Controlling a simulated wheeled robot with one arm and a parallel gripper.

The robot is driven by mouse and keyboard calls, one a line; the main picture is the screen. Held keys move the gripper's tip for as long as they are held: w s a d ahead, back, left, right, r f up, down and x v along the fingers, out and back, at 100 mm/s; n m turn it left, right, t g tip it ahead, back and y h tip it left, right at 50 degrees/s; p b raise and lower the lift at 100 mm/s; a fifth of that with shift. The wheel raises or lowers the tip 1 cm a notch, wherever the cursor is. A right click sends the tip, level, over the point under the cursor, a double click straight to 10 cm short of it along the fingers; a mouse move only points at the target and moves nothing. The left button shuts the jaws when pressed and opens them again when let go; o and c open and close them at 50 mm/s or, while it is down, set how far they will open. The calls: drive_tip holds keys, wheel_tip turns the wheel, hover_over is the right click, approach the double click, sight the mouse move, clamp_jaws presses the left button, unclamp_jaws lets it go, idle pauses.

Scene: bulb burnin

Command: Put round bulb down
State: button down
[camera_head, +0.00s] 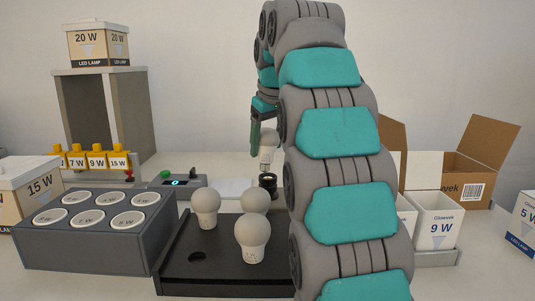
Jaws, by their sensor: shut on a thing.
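My gripper (262,138) is shut on a round white bulb (268,141), with the arm hiding part of the jaws. The bulb is upright, globe up and base down. It is right above or just behind a small black socket (267,181); I cannot tell whether its base touches it. Other white bulbs stand in a black tray (180,270) in front: one at the left (205,203), one behind (254,199) and one at the front (252,233). An empty hole (197,256) shows at the tray's front left.
A 9 W box (438,220) and an open cardboard carton (470,170) are at the right. My arm hides the middle right.

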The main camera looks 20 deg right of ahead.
sight(267, 154)
drive_tip(key=shift+d+f, duration=0.15)
drive_tip(key=shift+f, duration=1.35)
unclamp_jaws()
drive_tip(key=shift+r, duration=0.25)
drive_tip(key=shift+v, duration=1.3)
drive_tip(key=s+a+b, duration=0.1)
drive_tip(key=s+b, duration=0.1)
drive_tip(key=s, duration=1)
drive_tip(key=shift+a, duration=0.4)
